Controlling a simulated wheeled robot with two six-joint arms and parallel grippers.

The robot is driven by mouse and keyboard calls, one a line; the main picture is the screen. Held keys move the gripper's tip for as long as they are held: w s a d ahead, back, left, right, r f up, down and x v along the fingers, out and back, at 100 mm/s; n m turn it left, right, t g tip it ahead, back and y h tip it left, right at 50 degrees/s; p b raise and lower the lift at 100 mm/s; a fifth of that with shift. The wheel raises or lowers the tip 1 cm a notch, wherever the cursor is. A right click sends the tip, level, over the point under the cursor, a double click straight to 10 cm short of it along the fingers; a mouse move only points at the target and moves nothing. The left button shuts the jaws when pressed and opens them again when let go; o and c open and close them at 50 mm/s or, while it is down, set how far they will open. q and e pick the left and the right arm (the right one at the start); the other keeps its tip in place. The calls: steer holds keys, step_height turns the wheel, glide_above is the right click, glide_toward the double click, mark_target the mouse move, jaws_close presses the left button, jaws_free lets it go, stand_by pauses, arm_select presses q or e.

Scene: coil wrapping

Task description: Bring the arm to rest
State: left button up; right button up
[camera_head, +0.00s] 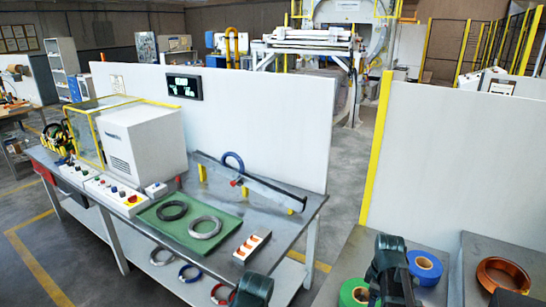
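Dark green and black parts of my own arms show along the bottom edge, at the centre and toward the right. I make out no fingertips on them, and no held thing shows. On the workbench, a green mat (162,232) carries a black coil (172,211) and a grey coil (205,228) lying flat side by side. A blue coil (232,162) stands upright at the rail (262,186) behind the mat. At the lower right, a green roll (355,292) and a blue roll (425,268) lie partly behind my arm parts. A copper coil (503,275) lies at far right.
A white machine box (146,140) and a button panel (114,194) occupy the bench's left. An orange-and-white block (252,244) lies near its front edge. White partitions (265,120) stand behind. Floor shows between the partitions.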

steer(key=s+a+f+m+b, duration=0.2)
steer(key=s+a, duration=0.2)
steer(key=a, duration=0.4)
steer(key=s+a+f+m+b, duration=0.1)
steer(key=s+a, duration=0.3)
steer(key=a, duration=0.4)
steer(key=s+a+f+m+h+b, duration=0.1)
steer(key=s+a+f+m+b, duration=0.1)
steer(key=s+a+m, duration=0.2)
steer(key=a, duration=0.3)
steer(key=shift+a+f+b, duration=0.35)
steer(key=shift+a+f, duration=0.05)
